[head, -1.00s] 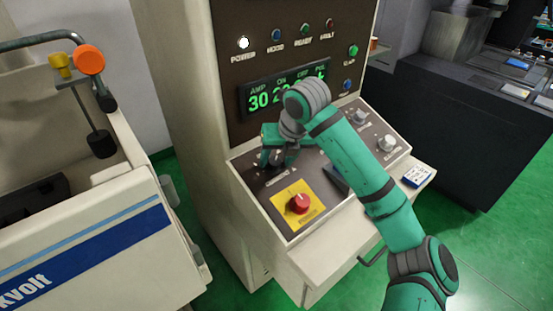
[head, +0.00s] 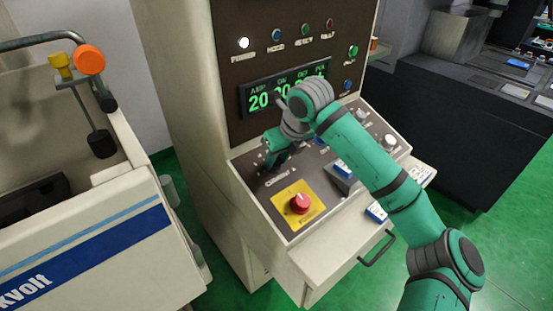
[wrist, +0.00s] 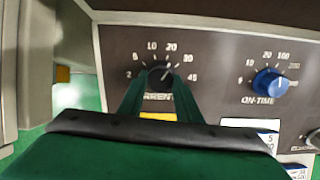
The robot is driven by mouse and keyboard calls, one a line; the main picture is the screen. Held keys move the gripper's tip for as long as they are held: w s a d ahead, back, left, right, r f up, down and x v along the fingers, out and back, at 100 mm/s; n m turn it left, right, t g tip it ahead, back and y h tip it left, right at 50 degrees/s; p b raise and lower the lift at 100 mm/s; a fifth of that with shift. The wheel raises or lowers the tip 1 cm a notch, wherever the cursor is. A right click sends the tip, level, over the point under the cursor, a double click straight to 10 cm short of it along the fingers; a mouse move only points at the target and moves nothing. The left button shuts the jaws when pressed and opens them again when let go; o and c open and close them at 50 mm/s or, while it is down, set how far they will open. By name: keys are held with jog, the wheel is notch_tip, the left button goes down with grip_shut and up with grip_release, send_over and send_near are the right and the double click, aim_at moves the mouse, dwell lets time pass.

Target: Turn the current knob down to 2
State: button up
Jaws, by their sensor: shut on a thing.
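The current knob (wrist: 160,77) is dark and sits on the panel in the wrist view, with a printed scale of 2, 5, 10, 20, 30, 45 around it. Its pale mark appears to point up and right, near 20. My gripper (wrist: 160,83) has its green fingers on both sides of the knob and is shut on it. In the head view my gripper (head: 274,158) is at the panel's left part and hides the knob. The green display (head: 259,101) reads 20 under AMP; my arm partly covers its other values.
A red stop button (head: 301,203) on a yellow plate is just below my gripper. The blue on-time knob (wrist: 270,83) is right of the current knob. Blue-and-white items (head: 377,212) lie on the ledge. A cream machine with a rail (head: 40,42) stands left.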

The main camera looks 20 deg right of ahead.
jog(key=n, duration=0.5)
jog(key=shift+w+d+r+n, duration=0.15)
jog(key=shift+n, duration=0.15)
jog(key=shift+c, duration=0.2)
jog(key=shift+o, duration=0.2)
jog(key=n, duration=0.2)
jog(key=shift+n+y, duration=0.3)
jog(key=shift+n, duration=0.1)
jog(key=n, duration=0.4)
jog(key=shift+g, duration=0.3)
jog(key=shift+c, duration=0.2)
jog(key=n, duration=1.1)
jog(key=shift+a+n+g, duration=0.2)
jog(key=shift+n+g, duration=0.2)
jog(key=shift+o, duration=0.2)
jog(key=shift+n, duration=0.3)
jog(key=o, duration=1)
jog(key=shift+w, duration=0.1)
jog(key=shift+o, duration=0.2)
jog(key=shift+d, duration=0.1)
